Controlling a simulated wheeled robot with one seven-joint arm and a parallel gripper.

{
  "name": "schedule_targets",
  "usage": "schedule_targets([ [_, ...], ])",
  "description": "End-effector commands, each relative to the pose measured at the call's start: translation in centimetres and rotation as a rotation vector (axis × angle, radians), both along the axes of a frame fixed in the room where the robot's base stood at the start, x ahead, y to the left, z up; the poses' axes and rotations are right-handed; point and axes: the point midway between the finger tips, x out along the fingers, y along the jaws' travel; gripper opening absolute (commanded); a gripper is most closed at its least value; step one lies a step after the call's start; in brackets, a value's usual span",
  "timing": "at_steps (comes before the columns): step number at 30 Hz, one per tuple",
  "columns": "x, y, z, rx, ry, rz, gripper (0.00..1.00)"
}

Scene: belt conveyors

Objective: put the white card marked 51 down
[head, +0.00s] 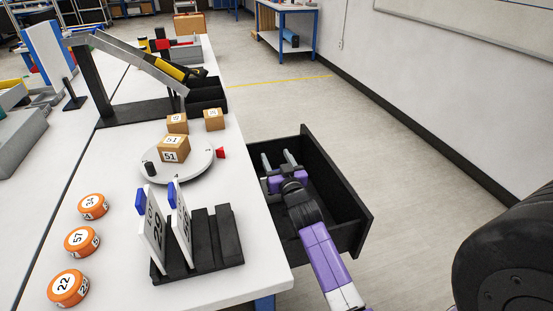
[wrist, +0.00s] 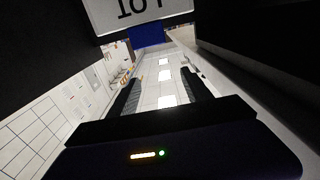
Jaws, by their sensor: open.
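A white card (wrist: 138,12) with a blue tab (wrist: 146,36) shows at the top of the wrist view, just beyond my fingertips. Its digits are cut off by the frame edge, so I cannot read the full number. The tab lies clear of my fingers. My gripper (head: 279,166) is open over the pulled-out black drawer (head: 345,185), and the card is not visible in the head view. In the wrist view my two fingers (wrist: 160,90) stand apart with nothing between them.
Two white cards with blue tabs stand in a black slotted rack (head: 228,235) with free slots. A turntable (head: 190,168) holds a box marked 51 (head: 173,150). Several orange discs (head: 82,240) lie at left. Floor right of the drawer is clear.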

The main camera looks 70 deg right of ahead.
Motion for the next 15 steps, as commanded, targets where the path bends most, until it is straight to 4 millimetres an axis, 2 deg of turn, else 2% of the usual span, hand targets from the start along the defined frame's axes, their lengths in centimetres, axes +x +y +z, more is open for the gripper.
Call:
schedule_targets([
  [2,0.0,0.0,1.3,0.000,0.000,-0.001,0.57],
  [4,-0.9,1.1,0.4,0.001,0.002,0.001,0.57],
  [9,-2.9,3.4,0.4,0.001,0.002,0.000,0.57],
  [15,-4.5,5.2,0.6,0.000,0.001,-0.001,0.57],
])
